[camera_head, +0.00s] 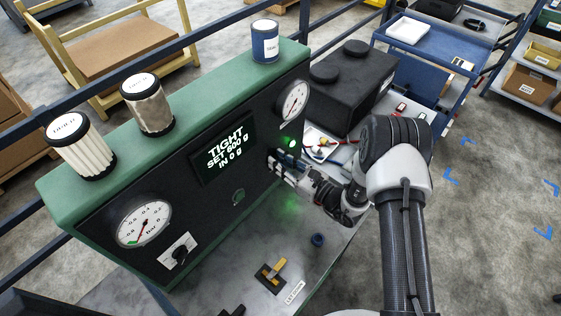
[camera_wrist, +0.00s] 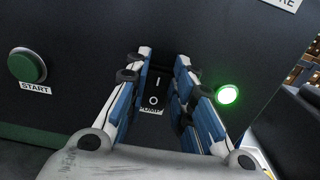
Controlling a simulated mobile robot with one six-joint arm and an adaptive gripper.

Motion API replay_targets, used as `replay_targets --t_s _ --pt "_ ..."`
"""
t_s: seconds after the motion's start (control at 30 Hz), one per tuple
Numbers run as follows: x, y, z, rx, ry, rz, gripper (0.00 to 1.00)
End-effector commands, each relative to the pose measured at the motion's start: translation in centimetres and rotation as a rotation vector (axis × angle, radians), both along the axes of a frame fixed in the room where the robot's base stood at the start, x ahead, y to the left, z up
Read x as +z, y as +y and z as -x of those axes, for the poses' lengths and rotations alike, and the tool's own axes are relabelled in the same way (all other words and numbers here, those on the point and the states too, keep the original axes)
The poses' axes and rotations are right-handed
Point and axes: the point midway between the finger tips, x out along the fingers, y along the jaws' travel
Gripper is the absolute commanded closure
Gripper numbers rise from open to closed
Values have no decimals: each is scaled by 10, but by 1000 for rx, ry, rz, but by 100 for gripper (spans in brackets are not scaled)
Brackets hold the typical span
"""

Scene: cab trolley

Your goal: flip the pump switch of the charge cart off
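The pump switch (camera_wrist: 157,90) is a black rocker marked I above and O below, with a small label under it, on the dark panel of the charge cart (camera_head: 175,190). My gripper (camera_wrist: 163,60) is open, its two blue-padded fingers on either side of the switch in the wrist view. I cannot tell whether a finger touches the panel. In the head view my gripper (camera_head: 278,162) is at the panel's right part and hides the switch. A green lamp (camera_wrist: 228,95) right of the switch is lit; it also shows in the head view (camera_head: 291,141).
A green START button (camera_wrist: 27,65) is left of the switch. The display (camera_head: 225,151) reads TIGHT, SET 600 g, IN 0 g. A black case (camera_head: 352,85) stands behind.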

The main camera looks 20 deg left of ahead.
Motion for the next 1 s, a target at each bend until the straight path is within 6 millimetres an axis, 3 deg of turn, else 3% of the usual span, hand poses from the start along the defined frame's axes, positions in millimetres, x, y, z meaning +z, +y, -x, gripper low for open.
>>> replay_targets --t_s 0.3,0.57,1.0 --pt "0 0 0 0 0 0 100" --pt "-7 -1 0 0 -20 -47 100" --pt "-16 -4 2 2 -117 -282 100"
